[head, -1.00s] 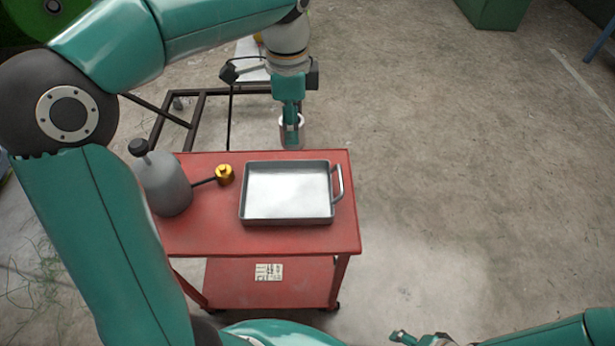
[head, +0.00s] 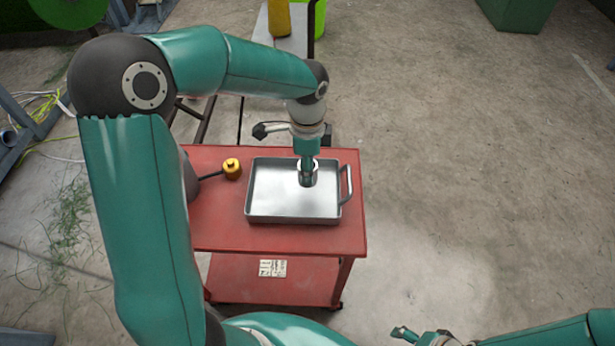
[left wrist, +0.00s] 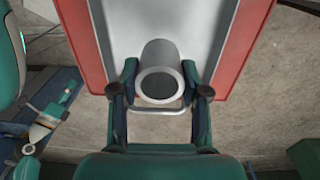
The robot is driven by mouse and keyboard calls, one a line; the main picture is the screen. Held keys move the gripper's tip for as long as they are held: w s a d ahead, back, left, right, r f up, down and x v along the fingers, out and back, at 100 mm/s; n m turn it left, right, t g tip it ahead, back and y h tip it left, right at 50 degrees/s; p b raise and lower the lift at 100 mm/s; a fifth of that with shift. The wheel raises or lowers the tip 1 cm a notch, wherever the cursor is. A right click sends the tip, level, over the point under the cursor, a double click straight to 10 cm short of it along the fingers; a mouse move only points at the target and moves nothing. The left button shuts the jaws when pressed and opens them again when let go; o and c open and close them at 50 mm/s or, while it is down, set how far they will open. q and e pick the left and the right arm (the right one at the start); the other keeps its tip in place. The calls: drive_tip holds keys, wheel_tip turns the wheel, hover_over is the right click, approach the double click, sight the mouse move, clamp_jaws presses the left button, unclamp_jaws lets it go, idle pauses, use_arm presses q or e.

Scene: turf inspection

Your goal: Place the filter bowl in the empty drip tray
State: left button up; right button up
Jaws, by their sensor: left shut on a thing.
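The filter bowl (head: 314,180), a small grey metal cup, is in my left gripper (head: 307,172), over the right half of the drip tray. In the left wrist view the bowl (left wrist: 160,62) is between the two fingers (left wrist: 160,88), with its round dark opening facing the camera. Whether it touches the tray floor I cannot tell. The drip tray (head: 270,205) is a shallow grey metal pan with a handle on its right, otherwise empty, on the red cart. My right gripper (head: 420,337) is at the bottom edge, small and partly cut off, away from the cart.
The red cart (head: 225,236) has a lower shelf. A brass fitting (head: 232,169) with a dark stem stands left of the tray. A grey bottle (head: 190,178) is mostly hidden behind my left arm. Dark metal frames stand behind the cart. Floor on the right is clear.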

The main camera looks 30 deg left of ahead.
use_arm(q)
wheel_tip(320, 180, down, 4)
drive_tip(key=shift+f, duration=0.25)
drive_tip(key=shift+f, duration=0.15)
drive_tip(key=o, duration=1.2)
drive_tip(key=shift+r, duration=0.3)
wheel_tip(320, 180, up, 12)
